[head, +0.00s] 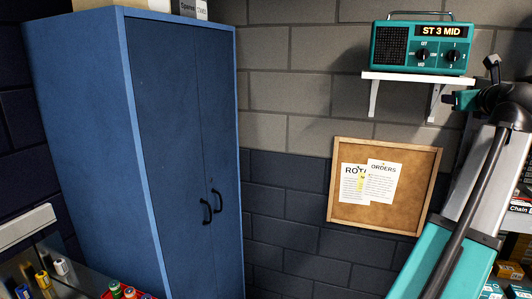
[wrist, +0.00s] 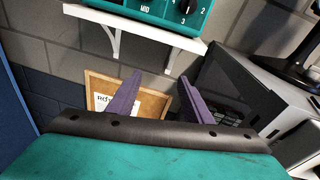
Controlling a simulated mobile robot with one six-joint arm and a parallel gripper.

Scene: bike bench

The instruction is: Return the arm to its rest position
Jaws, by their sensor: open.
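My gripper (wrist: 160,77) shows in the wrist view as two purple fingers standing apart, with nothing between them. Behind the fingers are the wall, the cork board and the white shelf bracket. In the head view my arm rises along the right edge, with teal and grey links and a black joint near the top. The gripper fingers cannot be made out there.
A teal radio (head: 423,47) stands on a white wall shelf (head: 418,78), close to my arm in the picture. A cork board (head: 400,215) with papers hangs below. A tall blue cabinet (head: 180,140) stands left, doors shut. Boxes (head: 508,271) sit at lower right.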

